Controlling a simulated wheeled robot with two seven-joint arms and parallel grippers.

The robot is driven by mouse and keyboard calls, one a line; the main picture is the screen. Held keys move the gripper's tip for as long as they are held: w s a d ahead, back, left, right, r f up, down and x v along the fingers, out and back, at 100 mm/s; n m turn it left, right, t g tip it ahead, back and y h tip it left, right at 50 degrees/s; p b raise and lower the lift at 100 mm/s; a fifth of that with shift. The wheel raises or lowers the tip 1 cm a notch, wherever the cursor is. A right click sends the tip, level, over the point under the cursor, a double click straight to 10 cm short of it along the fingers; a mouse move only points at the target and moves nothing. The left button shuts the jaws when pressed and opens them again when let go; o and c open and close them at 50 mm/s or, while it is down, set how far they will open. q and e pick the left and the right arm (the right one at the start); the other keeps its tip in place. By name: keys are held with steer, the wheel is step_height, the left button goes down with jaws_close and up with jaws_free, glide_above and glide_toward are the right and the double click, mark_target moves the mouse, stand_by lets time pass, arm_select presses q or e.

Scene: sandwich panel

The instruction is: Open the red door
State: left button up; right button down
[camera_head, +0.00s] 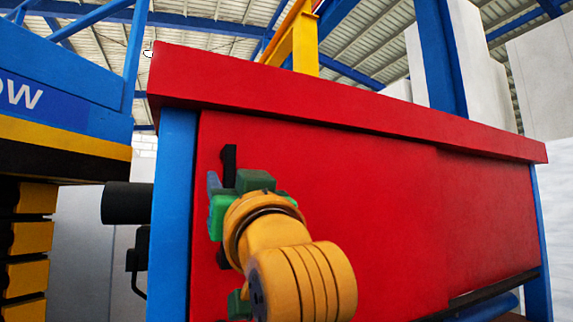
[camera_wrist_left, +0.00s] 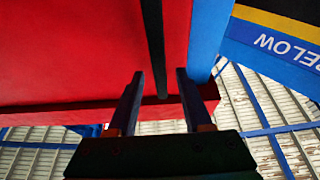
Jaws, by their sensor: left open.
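The red door (camera_head: 370,220) is a large flat panel under a red top beam, and it fills the middle of the head view. A black upright bar handle (camera_head: 229,160) is on its left part; my arm hides the handle's middle. In the left wrist view the handle (camera_wrist_left: 154,45) runs as a dark bar across the red door (camera_wrist_left: 70,50). My left gripper (camera_head: 222,190) is at the handle. In the left wrist view its fingers (camera_wrist_left: 158,80) are apart, one on each side of the bar. I cannot tell whether they touch it. My right gripper is not in view.
A blue post (camera_head: 173,220) borders the door at left, with a black cylinder (camera_head: 127,203) beside it. A blue and yellow structure (camera_head: 65,100) stands further left. The red top beam (camera_head: 330,105) juts out above the door. Another blue post (camera_head: 538,240) stands at right.

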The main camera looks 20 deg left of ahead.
mark_target(230, 176)
arm_select(q)
steer(key=shift+r+p, duration=0.4)
steer(key=shift+r, duration=0.5)
steer(key=shift+w+r, duration=0.1)
steer(key=shift+r, duration=0.05)
steer(key=w+a, duration=0.1)
steer(key=a+f, duration=0.1)
steer(key=shift+w+a, duration=0.3)
steer(key=shift+w, duration=0.15)
steer(key=shift+c, duration=1.1)
steer(key=shift+s+d+r, duration=0.1)
steer(key=shift+s+d, duration=0.1)
steer(key=shift+d, duration=0.05)
jaws_close()
steer(key=shift+r, duration=0.1)
